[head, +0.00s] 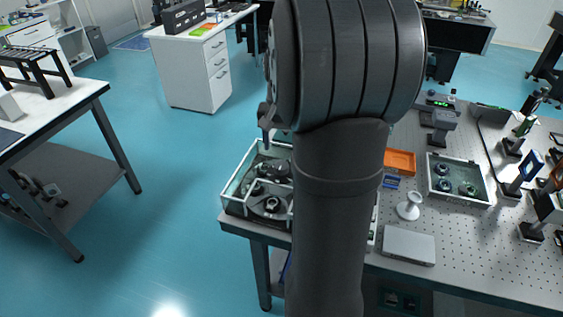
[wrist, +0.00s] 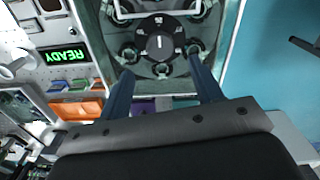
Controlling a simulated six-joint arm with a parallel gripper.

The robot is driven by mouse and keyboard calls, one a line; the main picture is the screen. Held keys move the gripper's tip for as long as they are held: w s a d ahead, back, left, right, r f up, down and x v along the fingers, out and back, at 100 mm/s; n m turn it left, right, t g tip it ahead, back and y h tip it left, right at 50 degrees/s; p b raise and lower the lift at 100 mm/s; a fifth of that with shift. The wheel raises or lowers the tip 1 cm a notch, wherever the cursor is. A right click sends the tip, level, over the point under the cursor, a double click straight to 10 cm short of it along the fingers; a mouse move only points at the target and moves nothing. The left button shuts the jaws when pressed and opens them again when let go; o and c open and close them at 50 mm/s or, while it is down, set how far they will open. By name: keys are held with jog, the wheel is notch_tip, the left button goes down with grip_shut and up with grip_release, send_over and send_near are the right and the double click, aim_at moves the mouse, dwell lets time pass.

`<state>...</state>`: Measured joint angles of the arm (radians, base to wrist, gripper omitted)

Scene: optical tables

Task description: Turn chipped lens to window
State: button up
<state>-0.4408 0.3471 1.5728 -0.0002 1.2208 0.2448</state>
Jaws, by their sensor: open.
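A round dark carousel (wrist: 159,38) with a central hub and several lens holders around it sits inside a clear-walled, pale-framed enclosure (head: 236,176). The carousel also shows in the head view (head: 270,206), partly hidden by my arm. I cannot tell which lens is chipped, nor make out the window for certain. In the wrist view my gripper (wrist: 161,66) is open and empty. Its two dark fingers are spread over the near part of the carousel, one on each side of the hub. I cannot tell whether they touch anything.
In the head view, an orange tray (head: 400,161), a lens tray (head: 459,195), a white stand (head: 409,206) and a flat grey box (head: 408,245) lie to the right on the perforated table (head: 480,262).

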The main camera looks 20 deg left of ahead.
notch_tip(320, 180, down, 7)
jog(key=shift+f, duration=0.2)
grip_shut()
dwell(0.3)
